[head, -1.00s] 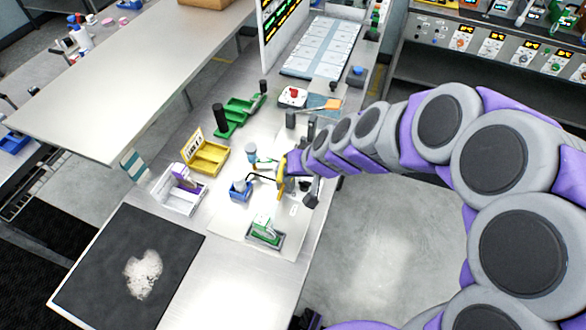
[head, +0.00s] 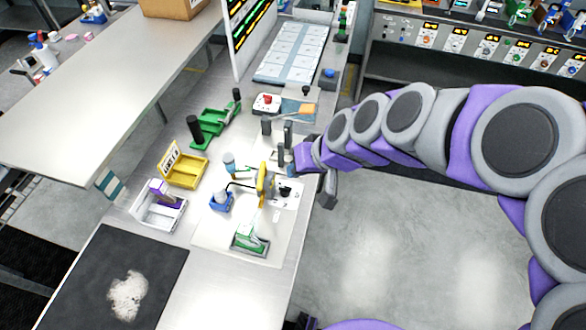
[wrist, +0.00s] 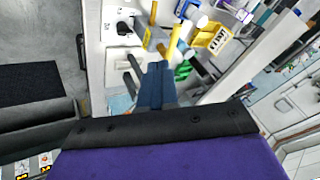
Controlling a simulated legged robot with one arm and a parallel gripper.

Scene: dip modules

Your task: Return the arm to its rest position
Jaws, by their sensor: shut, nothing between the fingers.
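My purple and grey arm reaches in from the right of the head view. A yellow tool (head: 265,184) stands upright on the white mat, left of the gripper. A green module in a tray (head: 250,240) sits at the mat's front.
On the bench are a yellow bin (head: 185,170), a white tray with a purple item (head: 158,209), a blue holder (head: 221,202), a green stand (head: 212,128), a red-button box (head: 267,103) and a black mat (head: 85,285). Open floor (head: 410,250) lies to the right.

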